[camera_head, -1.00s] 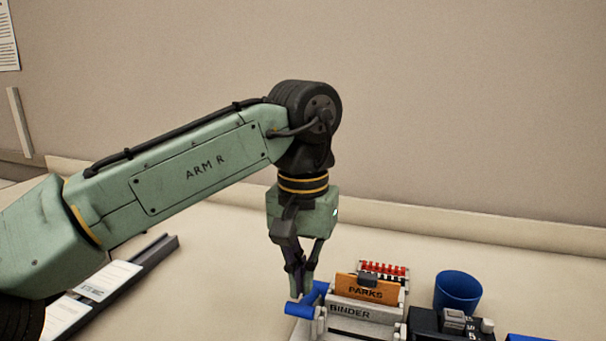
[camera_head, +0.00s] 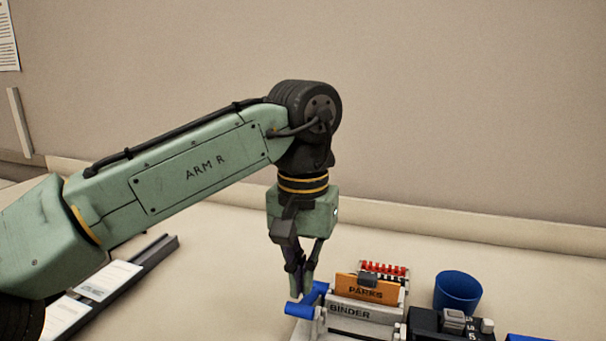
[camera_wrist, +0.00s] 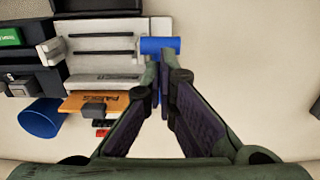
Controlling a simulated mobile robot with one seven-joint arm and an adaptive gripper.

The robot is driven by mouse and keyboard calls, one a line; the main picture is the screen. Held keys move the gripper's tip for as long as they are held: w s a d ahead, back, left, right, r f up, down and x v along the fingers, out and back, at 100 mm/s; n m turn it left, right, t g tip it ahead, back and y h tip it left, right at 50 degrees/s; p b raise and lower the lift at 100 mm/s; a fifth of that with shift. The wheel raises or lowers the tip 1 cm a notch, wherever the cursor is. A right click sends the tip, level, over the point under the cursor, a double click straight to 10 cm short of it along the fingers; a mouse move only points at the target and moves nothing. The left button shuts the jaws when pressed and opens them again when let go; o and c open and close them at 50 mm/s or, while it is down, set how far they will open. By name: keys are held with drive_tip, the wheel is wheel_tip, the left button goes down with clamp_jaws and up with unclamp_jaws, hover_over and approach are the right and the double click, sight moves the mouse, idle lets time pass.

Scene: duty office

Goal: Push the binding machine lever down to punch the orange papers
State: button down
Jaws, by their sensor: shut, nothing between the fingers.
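The binding machine (camera_head: 350,312), marked BINDER, stands on the table at the lower right of the head view; it also shows in the wrist view (camera_wrist: 105,60). Its blue lever (camera_head: 299,309) sticks out at the machine's left side, and its bar shows in the wrist view (camera_wrist: 168,44). The orange papers (camera_head: 358,288), marked PARKS, stand in the machine. My gripper (camera_head: 302,297) points down, shut and empty. Its fingertips are right at the lever in the head view and just beside the bar in the wrist view. I cannot tell whether they touch it.
A red comb-like piece (camera_head: 385,268) sits behind the orange papers. A blue cup (camera_head: 458,291) and a dark device (camera_head: 450,325) stand to the right of the machine. A dark rail with white papers (camera_head: 110,281) lies at the left.

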sight(303, 302)
drive_tip(key=shift+f, duration=0.15)
drive_tip(key=shift+f+b, duration=1.6)
drive_tip(key=shift+f, duration=1.5)
wheel_tip(303, 302, up, 8)
drive_tip(key=p, duration=0.8)
drive_tip(key=shift+r, duration=0.15)
drive_tip(key=shift+r+p, duration=0.35)
drive_tip(key=shift+r, duration=1.05)
drive_tip(key=shift+s+f, duration=0.1)
